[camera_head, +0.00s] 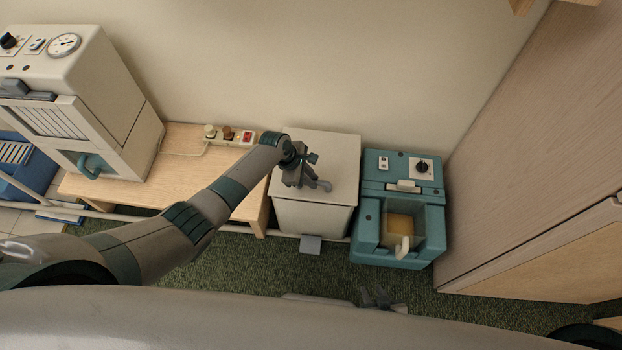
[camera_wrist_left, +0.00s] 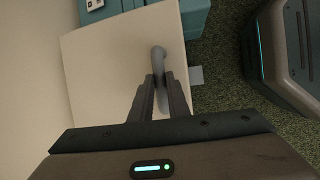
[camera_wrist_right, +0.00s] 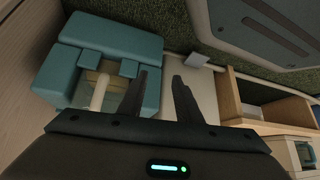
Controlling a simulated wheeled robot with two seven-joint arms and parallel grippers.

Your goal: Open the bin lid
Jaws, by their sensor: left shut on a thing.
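The white bin (camera_head: 325,146) stands against the wall, with a grey pedal (camera_head: 310,245) at its front foot. Its pale lid lies flat on top and looks closed. A grey curved handle (camera_wrist_left: 157,58) sits on the lid. My left gripper (camera_head: 310,180) is over the lid, shut on this handle; in the left wrist view its fingers (camera_wrist_left: 161,84) close around the handle's near part. My right gripper (camera_wrist_right: 161,78) is open and empty, low in front of the bin and the teal machine; it also shows at the bottom of the head view (camera_head: 380,297).
A teal machine (camera_head: 370,215) with a knob stands right of the bin. A wooden bench (camera_head: 180,145) with a power strip (camera_head: 230,135) and a white oven-like appliance (camera_head: 125,85) is at left. A wood cabinet (camera_head: 540,170) closes the right side. Green carpet is free in front.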

